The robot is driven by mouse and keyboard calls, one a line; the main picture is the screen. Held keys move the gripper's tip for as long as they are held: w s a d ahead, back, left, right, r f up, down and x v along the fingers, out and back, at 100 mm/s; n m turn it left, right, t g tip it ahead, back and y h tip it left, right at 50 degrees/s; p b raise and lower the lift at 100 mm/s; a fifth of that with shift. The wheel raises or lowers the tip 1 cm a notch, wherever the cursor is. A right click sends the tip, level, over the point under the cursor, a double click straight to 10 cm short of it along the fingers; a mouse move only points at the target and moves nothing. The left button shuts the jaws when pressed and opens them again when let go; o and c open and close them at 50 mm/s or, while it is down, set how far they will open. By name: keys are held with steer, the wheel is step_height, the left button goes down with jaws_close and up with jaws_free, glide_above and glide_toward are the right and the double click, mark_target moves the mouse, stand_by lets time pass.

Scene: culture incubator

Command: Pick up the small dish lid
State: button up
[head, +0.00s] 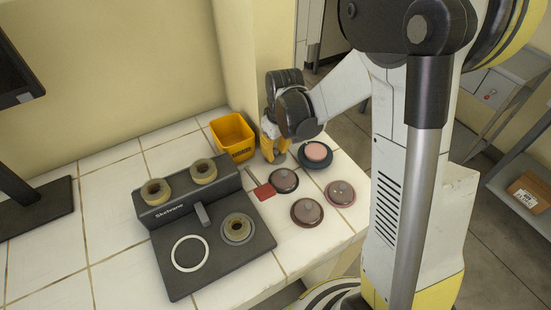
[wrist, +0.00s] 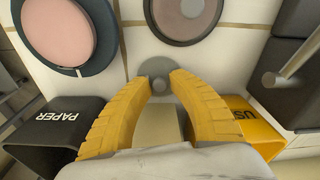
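The small dish lid is a small grey disc with a round knob (wrist: 157,70) in the middle of the wrist view, on the white tiles. In the head view its grey edge (head: 280,158) shows just under my fingers. My gripper (wrist: 163,80) is open and points down at the lid, one yellow finger on each side of the knob. I cannot tell whether either finger touches it. In the head view my gripper (head: 273,157) is beside the yellow bin, and the fingers hide part of the lid.
Close by are a pink-topped dish (head: 316,151), a dark lidded dish (head: 284,180), two reddish lidded dishes (head: 307,212) (head: 341,193) and a red-bladed tool (head: 264,192). The yellow bin (head: 233,136) and a black PAPER bin (wrist: 62,125) flank the fingers. A black device (head: 206,235) holds ring-shaped pieces.

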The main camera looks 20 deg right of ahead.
steer(key=shift+r, duration=0.1)
jaws_close()
steer(key=shift+r, duration=0.15)
